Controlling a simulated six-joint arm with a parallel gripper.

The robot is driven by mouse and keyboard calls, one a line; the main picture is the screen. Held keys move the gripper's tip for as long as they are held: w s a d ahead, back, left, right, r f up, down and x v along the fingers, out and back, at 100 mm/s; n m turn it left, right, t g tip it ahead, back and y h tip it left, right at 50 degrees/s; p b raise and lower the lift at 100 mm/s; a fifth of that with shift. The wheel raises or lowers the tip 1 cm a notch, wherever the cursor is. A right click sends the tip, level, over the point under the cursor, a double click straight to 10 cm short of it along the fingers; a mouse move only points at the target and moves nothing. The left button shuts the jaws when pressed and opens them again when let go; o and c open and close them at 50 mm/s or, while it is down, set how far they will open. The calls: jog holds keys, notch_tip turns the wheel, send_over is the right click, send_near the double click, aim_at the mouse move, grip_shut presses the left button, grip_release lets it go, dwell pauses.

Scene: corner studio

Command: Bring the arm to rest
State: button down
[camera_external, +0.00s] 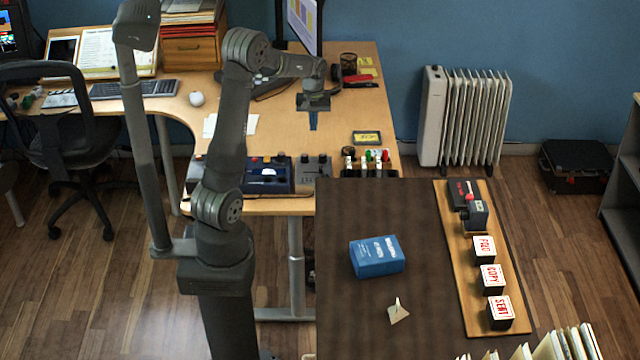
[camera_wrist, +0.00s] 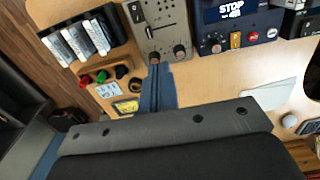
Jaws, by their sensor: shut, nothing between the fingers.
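My gripper (camera_external: 313,121) is shut and empty in the external view. It points down above the wooden desk (camera_external: 352,112), at the end of my raised, bent arm. In the wrist view the blue fingers of my gripper (camera_wrist: 155,90) show closed together, above the desk surface (camera_wrist: 211,87). I cannot tell the exact height of the fingertips over the desk.
Audio boxes (camera_external: 268,174) stand along the desk's front edge. A monitor (camera_external: 304,22) stands behind my wrist. A dark table (camera_external: 350,310) at front right holds a blue box (camera_external: 377,257), a small beige piece (camera_external: 398,311) and a wooden board (camera_external: 455,225) with stamps.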

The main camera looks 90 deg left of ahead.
jog(key=shift+f, duration=2.75)
jog(key=c, duration=1.7)
grip_release()
jog(key=shift+w+r, duration=0.15)
jog(key=shift+r, duration=0.15)
jog(key=o, duration=1.7)
jog(key=w+d+r+y, duration=0.1)
jog(key=w+d+r, duration=0.2)
jog(key=d+r, duration=0.4)
notch_tip(320, 180, up, 4)
jog(key=shift+w, duration=0.35)
notch_tip(320, 180, down, 10)
jog(key=shift+a+r, duration=0.15)
jog(key=shift+a, duration=0.3)
notch_tip(320, 180, up, 10)
jog(key=d, duration=0.1)
jog(key=shift+d, duration=0.15)
